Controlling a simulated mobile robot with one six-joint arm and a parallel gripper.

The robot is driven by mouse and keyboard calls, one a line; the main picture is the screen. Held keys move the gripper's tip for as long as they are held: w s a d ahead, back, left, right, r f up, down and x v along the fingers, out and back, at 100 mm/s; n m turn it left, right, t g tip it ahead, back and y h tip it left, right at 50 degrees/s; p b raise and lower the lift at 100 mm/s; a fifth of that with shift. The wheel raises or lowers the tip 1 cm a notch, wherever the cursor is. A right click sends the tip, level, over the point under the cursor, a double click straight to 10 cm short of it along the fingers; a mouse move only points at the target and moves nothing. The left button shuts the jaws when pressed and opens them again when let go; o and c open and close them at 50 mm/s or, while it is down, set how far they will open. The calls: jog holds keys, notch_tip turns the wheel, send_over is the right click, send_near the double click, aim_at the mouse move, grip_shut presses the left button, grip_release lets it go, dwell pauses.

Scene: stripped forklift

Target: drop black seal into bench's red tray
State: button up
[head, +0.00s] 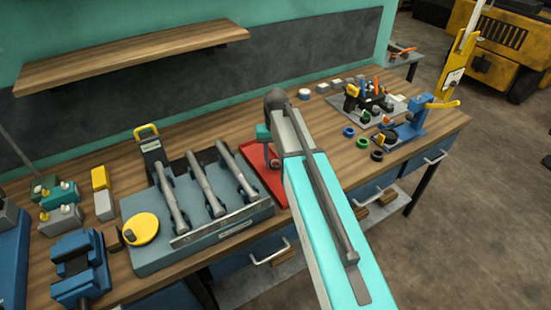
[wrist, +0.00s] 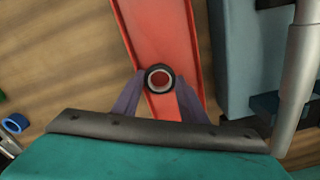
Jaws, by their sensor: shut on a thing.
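The black seal (wrist: 160,67), a small dark ring with a paler inner edge, is in the wrist view between the fingertips of my gripper (wrist: 160,82). My gripper is shut on it. The red tray (wrist: 155,25) shows behind the seal, and its red surface is visible through the ring's hole. In the head view the red tray (head: 258,165) lies on the bench right of the grey-blue fixture, partly hidden by my arm. The gap between seal and tray is hard to judge.
A grey-blue fixture (head: 145,255) with several grey cylinders stands directly left of the tray. To the right on the wooden bench lie a blue ring (head: 348,132), a green ring (head: 363,143) and another dark ring (head: 376,155). A blue vise-like tool (head: 410,125) stands farther right.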

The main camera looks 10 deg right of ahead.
jog(key=o, duration=1.2)
jog(key=shift+r, duration=0.1)
notch_tip(320, 180, up, 14)
jog(key=p, duration=0.6)
jog(key=shift+f, duration=0.2)
dwell(0.4)
